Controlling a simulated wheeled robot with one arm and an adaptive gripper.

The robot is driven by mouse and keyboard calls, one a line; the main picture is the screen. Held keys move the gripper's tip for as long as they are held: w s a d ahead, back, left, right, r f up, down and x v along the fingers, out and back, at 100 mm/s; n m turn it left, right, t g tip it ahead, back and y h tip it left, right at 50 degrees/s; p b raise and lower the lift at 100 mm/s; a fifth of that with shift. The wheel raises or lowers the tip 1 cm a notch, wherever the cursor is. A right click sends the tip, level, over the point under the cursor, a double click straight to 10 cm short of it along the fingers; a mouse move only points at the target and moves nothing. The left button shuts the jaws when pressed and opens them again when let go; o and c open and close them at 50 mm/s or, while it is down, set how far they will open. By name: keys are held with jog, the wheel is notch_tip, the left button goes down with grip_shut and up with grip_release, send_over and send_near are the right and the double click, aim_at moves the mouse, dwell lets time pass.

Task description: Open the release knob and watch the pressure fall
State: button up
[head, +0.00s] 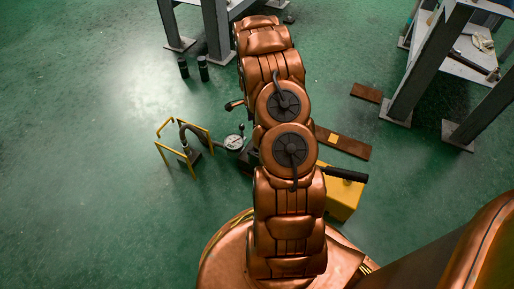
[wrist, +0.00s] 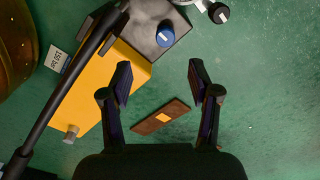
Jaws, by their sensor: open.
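In the wrist view a blue round knob (wrist: 165,36) stands on the dark block (wrist: 143,32) at the end of the yellow pump body (wrist: 119,77). A small grey knob (wrist: 71,133) sticks out at the pump's other end. No marking shows which one is the release knob. My gripper (wrist: 160,76) is open and empty, its fingertips apart, below the blue knob in the picture and touching nothing visible. The pressure gauge (head: 234,142) is white-faced in the head view; its needle is too small to read. My arm hides the gripper and knobs there.
A long black pump handle (head: 343,174) runs above the yellow body (head: 340,197). A white tag (wrist: 55,59) seems to read 150 bar. A brown plank (head: 343,143) lies beside the pump.

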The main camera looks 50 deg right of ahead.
jog(key=shift+m, duration=0.7)
jog(key=f, duration=0.2)
jog(key=d+f+b, duration=0.1)
jog(key=f, duration=0.1)
jog(key=d+f, duration=0.1)
jog(key=f, duration=0.1)
jog(key=shift+s+f, duration=0.1)
jog(key=shift+s, duration=0.05)
notch_tip(320, 180, down, 7)
jog(key=b, duration=0.3)
jog(key=shift+f, duration=0.2)
